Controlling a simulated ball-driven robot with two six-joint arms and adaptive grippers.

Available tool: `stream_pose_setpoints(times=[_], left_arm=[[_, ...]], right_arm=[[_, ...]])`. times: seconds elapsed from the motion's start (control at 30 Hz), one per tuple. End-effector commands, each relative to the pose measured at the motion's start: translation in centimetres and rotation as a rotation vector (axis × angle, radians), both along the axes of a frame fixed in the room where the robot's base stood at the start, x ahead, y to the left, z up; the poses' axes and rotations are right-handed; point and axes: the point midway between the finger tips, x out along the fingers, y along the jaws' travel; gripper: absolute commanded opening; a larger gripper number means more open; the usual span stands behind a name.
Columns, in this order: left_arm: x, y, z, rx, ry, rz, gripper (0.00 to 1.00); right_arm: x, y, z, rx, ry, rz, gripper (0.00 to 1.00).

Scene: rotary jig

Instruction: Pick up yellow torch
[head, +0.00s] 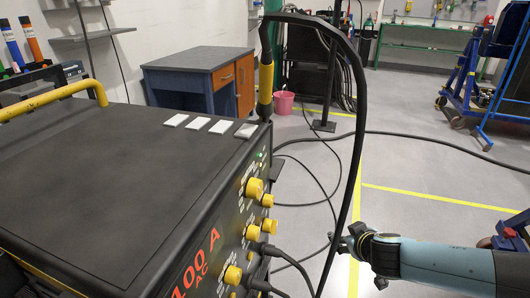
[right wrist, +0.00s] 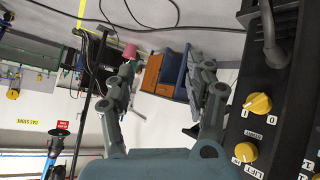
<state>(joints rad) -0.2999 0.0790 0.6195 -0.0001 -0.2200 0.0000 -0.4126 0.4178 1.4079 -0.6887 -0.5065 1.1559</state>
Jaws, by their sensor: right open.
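The yellow torch (head: 265,82) stands upright at the far right corner of the black welding machine (head: 90,190) in the head view. A thick black cable (head: 357,120) arches from its top and hangs down to the right. My right gripper (head: 346,242) is low on the right, beside the machine and apart from the torch. In the right wrist view, my right gripper (right wrist: 167,75) has its fingers spread with nothing between them. I cannot make out the torch in that view. My left gripper is not in view.
The machine's front has yellow knobs (head: 254,188) and plugged cables. White pieces (head: 198,123) lie on its top near the torch. A grey-topped desk (head: 205,75) and a pink bucket (head: 283,102) stand behind. Open floor with yellow lines lies right of the machine; loose cables cross it.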

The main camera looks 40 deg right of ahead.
Motion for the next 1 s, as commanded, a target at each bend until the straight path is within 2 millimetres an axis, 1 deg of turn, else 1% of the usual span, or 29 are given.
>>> stream_pose_setpoints(times=[0.03, 0.07, 0.1, 0.17, 0.2, 0.27, 0.3, 0.4, 0.43, 0.5, 0.57, 0.67, 0.83, 0.9, 1.0], left_arm=[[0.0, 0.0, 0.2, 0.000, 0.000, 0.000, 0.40], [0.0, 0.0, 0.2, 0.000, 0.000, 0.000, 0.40], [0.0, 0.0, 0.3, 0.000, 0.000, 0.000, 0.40], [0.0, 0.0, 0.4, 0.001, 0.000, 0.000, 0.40], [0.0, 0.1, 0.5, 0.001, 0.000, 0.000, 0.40], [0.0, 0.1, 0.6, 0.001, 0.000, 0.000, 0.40], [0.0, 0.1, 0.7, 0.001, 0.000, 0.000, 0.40], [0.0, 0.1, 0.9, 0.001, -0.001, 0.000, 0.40], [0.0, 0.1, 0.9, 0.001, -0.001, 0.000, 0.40], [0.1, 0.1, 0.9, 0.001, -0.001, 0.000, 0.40], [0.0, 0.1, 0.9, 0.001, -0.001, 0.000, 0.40], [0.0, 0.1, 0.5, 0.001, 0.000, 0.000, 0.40], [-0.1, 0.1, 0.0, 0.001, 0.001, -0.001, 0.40], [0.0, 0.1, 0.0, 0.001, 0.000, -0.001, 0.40], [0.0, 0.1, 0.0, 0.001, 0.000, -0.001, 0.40]], right_arm=[[2.8, -1.1, 5.1, -0.055, -0.099, 0.034, 0.55], [4.3, -1.4, 7.9, -0.083, -0.157, 0.053, 0.55], [6.1, -1.5, 11.8, -0.118, -0.234, 0.086, 0.55], [8.4, -0.7, 17.6, -0.162, -0.347, 0.148, 0.55], [9.5, 0.2, 21.2, -0.187, -0.416, 0.194, 0.55], [10.8, 2.0, 26.1, -0.215, -0.506, 0.270, 0.55], [11.3, 3.4, 28.8, -0.228, -0.554, 0.321, 0.55], [11.8, 6.7, 33.8, -0.250, -0.638, 0.439, 0.55], [11.8, 7.5, 34.7, -0.256, -0.649, 0.465, 0.55], [11.8, 8.5, 35.7, -0.264, -0.660, 0.508, 0.55], [11.9, 8.9, 36.0, -0.268, -0.661, 0.527, 0.55], [13.1, 8.9, 36.1, -0.272, -0.663, 0.531, 0.55], [15.8, 8.5, 36.0, -0.270, -0.663, 0.528, 0.55], [16.6, 8.4, 36.0, -0.269, -0.662, 0.528, 0.55], [17.2, 8.4, 36.0, -0.269, -0.662, 0.531, 0.55]])
